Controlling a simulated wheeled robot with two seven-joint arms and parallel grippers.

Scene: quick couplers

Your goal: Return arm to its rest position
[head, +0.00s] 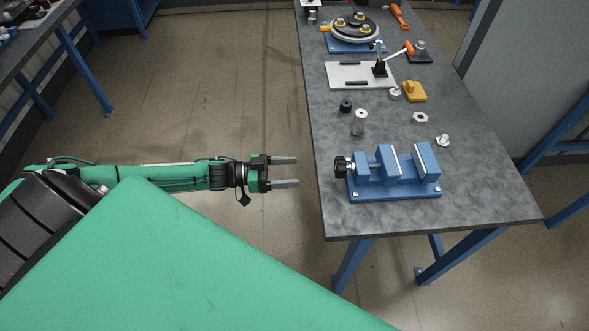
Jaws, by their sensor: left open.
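My left arm, green with black joints, comes in from the left in the head view. Its gripper (286,172) is open and empty, with two grey fingers apart and pointing right. It is left of the table's near-left edge and apart from it, with floor showing behind it. My right gripper is not in view. No coupler is in my left gripper.
The grey workbench (480,195) stands to the right. It holds a blue vise (395,190), small dark and metal cylinders (358,122), nuts (420,118), a yellow block (414,91), a white plate with a toggle clamp (345,78) and a round turntable fixture (354,45).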

